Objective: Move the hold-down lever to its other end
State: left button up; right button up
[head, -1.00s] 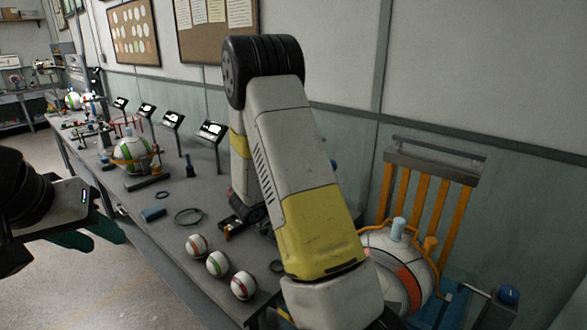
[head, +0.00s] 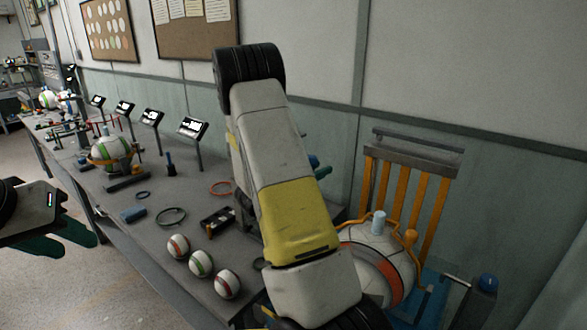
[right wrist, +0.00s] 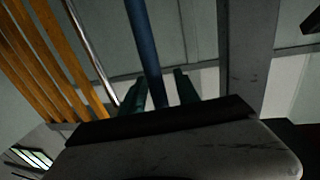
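In the head view a small blue end (head: 313,160) shows behind my right arm, probably the hold-down lever's handle. Dark green fingers of my right gripper (head: 322,172) show just beside it; the rest is hidden by the arm. In the right wrist view a long blue bar (right wrist: 146,50) runs between the two green fingers of my right gripper (right wrist: 160,92). The fingers stand apart, with a gap visible on the right side of the bar. My left gripper (head: 65,242) is at the left edge, away from the bench, with its green fingers apart and empty.
A large white ball (head: 375,262) sits by an orange-barred frame (head: 400,190) at right. Small balls (head: 200,263), rings (head: 171,217) and display screens (head: 192,128) are on the grey bench (head: 120,195).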

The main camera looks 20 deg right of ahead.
grip_shut()
dwell(1.4)
